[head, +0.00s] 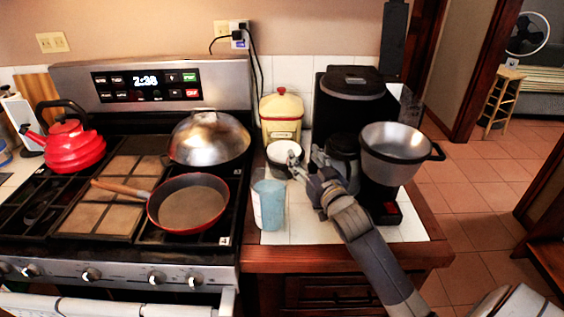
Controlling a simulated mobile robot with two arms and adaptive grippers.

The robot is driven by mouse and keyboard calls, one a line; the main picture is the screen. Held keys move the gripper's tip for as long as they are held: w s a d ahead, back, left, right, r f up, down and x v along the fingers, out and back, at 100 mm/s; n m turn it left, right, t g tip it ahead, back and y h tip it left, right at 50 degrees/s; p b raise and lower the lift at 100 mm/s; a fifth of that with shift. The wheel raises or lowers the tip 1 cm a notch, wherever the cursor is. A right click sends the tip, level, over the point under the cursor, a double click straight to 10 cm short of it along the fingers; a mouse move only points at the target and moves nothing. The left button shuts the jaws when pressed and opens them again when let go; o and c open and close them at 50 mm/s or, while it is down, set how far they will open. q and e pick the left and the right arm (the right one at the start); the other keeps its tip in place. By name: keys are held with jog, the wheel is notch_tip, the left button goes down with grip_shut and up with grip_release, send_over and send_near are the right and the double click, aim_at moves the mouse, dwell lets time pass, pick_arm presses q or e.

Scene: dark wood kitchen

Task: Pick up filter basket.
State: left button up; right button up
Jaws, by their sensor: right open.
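The filter basket (394,150), a wide silver-grey bowl with a black handle on its right, sits at the front of the black coffee maker (352,83) on the right of the counter. A dark carafe (343,158) stands to its left, partly hidden by my gripper. My right gripper (304,163) is open, with its arm reaching in from the lower right. It is left of the basket and apart from it, in front of the carafe and close to a white cup (279,150) in the picture. I cannot tell whether it touches the cup. My left gripper is out of view.
A blue translucent cup (270,205) stands at the counter's front left. A cream canister (281,116) is behind. The stove on the left holds a red pan (187,207), a domed lid (209,139) and a red kettle (71,142). Tiled floor (470,215) is open at right.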

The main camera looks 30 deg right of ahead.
jog(key=f, duration=0.6)
jog(key=shift+s, duration=0.25)
jog(key=shift+w+f, duration=0.2)
jog(key=shift+w, duration=0.15)
jog(key=x, duration=0.3)
jog(key=shift+w+d+p, duration=0.1)
jog(key=shift+w+p, duration=0.25)
jog(key=x, duration=0.3)
jog(key=shift+w+f, duration=0.1)
jog(key=shift+w, duration=0.1)
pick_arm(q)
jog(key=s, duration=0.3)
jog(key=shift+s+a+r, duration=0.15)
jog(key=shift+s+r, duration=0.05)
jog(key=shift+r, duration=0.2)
pick_arm(e)
jog(key=shift+s, duration=0.1)
jog(key=shift+c, duration=0.5)
jog(key=c, duration=0.9)
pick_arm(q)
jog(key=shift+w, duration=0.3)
pick_arm(e)
grip_shut()
